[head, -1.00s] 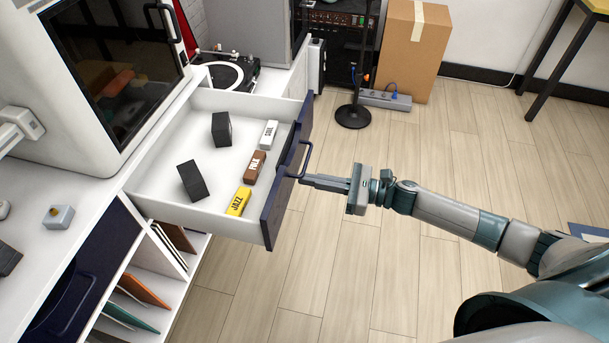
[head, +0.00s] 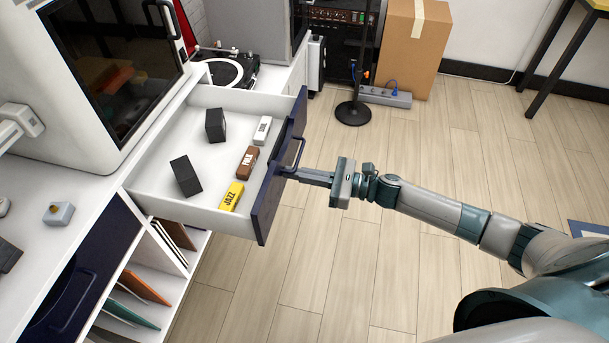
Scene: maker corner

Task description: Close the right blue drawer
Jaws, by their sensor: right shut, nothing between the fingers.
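The right blue drawer (head: 266,205) stands pulled out of the white cabinet, its dark blue front facing right. Inside its white tray lie two black blocks (head: 186,176) and yellow (head: 231,195), brown (head: 246,162) and white (head: 262,131) labelled blocks. The drawer's blue handle (head: 300,152) sticks out from the front. My right gripper (head: 290,174) is shut and empty, its fingertips at the drawer front just by the handle's lower end. Whether they touch is hard to tell. My left gripper is not in view.
A white machine with a dark door (head: 125,70) stands on the cabinet. A black stand (head: 353,112), power strip (head: 385,97) and cardboard box (head: 412,50) are behind.

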